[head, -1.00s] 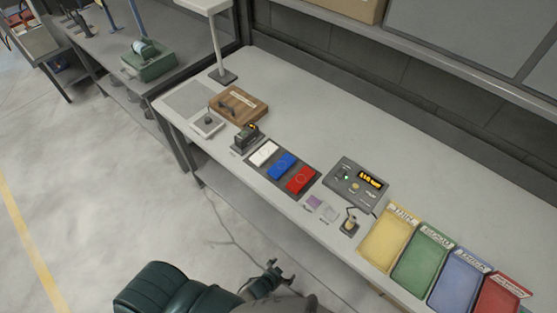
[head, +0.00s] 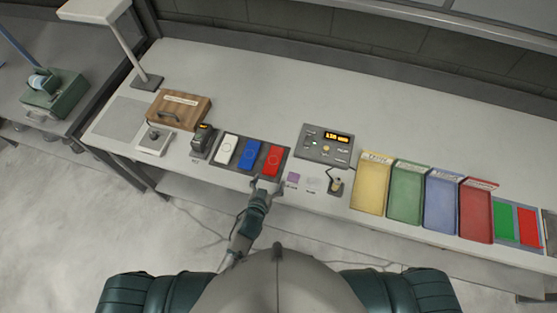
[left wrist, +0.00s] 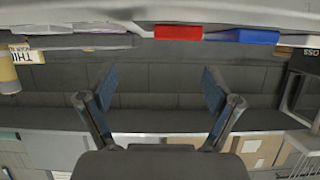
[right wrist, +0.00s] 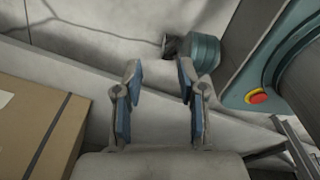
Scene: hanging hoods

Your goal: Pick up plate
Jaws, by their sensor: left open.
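A white plate (head: 228,147), a blue plate (head: 250,153) and a red plate (head: 272,159) lie side by side on a dark tray (head: 215,159) near the bench's front edge. My left gripper (head: 267,183) is at that edge, just in front of the red plate, open and empty. In the left wrist view, which looks upside down, the red plate (left wrist: 178,32) and blue plate (left wrist: 245,36) lie beyond the spread fingers (left wrist: 158,75). My right gripper (right wrist: 158,68) is open and empty in the right wrist view; it is not visible in the head view.
A control box (head: 325,145) with a lit display stands behind and right of the tray. A small dark device (head: 202,140) and a wooden case (head: 180,108) are left of it. Yellow (head: 371,185), green, blue and red bins line the right. The bench's rear is clear.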

